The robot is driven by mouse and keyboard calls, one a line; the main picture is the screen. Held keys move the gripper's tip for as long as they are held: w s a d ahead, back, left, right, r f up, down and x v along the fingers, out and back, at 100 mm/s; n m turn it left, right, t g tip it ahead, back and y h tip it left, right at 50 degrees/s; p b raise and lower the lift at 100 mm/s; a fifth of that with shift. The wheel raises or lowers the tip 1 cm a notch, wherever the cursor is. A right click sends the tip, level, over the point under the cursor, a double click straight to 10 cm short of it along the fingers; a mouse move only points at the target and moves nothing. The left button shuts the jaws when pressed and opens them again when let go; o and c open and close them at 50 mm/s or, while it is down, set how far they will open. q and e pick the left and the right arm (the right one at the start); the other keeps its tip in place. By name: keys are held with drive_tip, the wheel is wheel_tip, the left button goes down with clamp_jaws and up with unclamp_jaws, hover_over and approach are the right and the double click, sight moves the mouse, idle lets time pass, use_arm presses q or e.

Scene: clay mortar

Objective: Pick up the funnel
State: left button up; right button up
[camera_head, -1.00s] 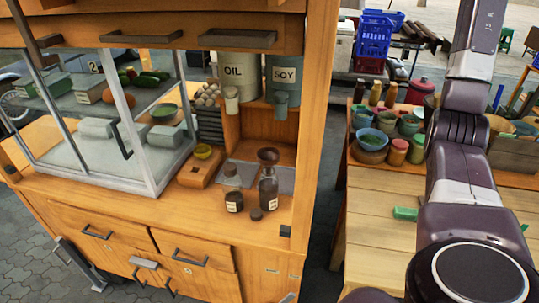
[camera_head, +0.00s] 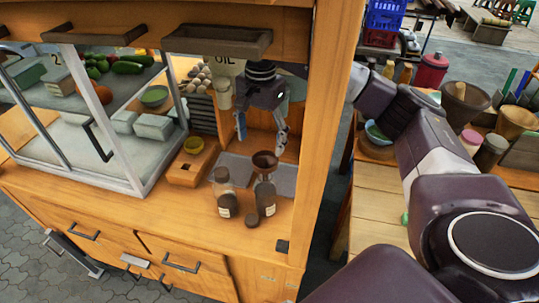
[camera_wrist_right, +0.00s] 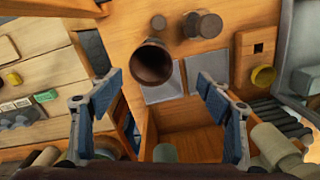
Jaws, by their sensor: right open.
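The funnel (camera_head: 264,160) is brown and sits upright in the mouth of a dark glass bottle (camera_head: 266,198) on the wooden cart counter. My right gripper (camera_head: 261,132) is above and behind the funnel, pointing down, with its blue-padded fingers apart and empty. In the right wrist view the funnel (camera_wrist_right: 152,63) shows its round dark mouth between and just beyond the open fingertips (camera_wrist_right: 159,78). The bottle under it is mostly hidden there. My left gripper is not in view.
A second dark bottle (camera_head: 223,195) stands left of the funnel's bottle, with a dark round lid (camera_head: 252,221) in front. A wooden box with a yellow bowl (camera_head: 194,145) is to the left. The cart's right post (camera_head: 328,120) is close by.

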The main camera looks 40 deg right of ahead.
sight(266, 159)
drive_tip(key=shift+s+d+f, duration=0.1)
drive_tip(key=shift+s+f, duration=0.15)
drive_tip(key=shift+f, duration=0.15)
drive_tip(key=shift+s+f+p, duration=0.15)
drive_tip(key=shift+f+p, duration=0.15)
drive_tip(key=shift+f, duration=0.05)
drive_tip(key=shift+s+f+p, duration=0.15)
drive_tip(key=shift+f+p, duration=0.3)
drive_tip(key=shift+f, duration=0.25)
wheel_tip(266, 159, down, 4)
drive_tip(key=p, duration=0.2)
drive_tip(key=shift+s+d+f+p, duration=0.1)
drive_tip(key=shift+s+d+p, duration=0.05)
drive_tip(key=shift+p, duration=0.2)
drive_tip(key=shift+f, duration=0.4)
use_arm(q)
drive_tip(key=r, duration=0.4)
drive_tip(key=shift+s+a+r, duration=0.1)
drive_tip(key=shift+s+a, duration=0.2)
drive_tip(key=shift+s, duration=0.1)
use_arm(e)
drive_tip(key=shift+c, duration=0.4)
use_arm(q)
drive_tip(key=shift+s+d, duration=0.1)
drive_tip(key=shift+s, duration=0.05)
use_arm(e)
drive_tip(key=c, duration=1)
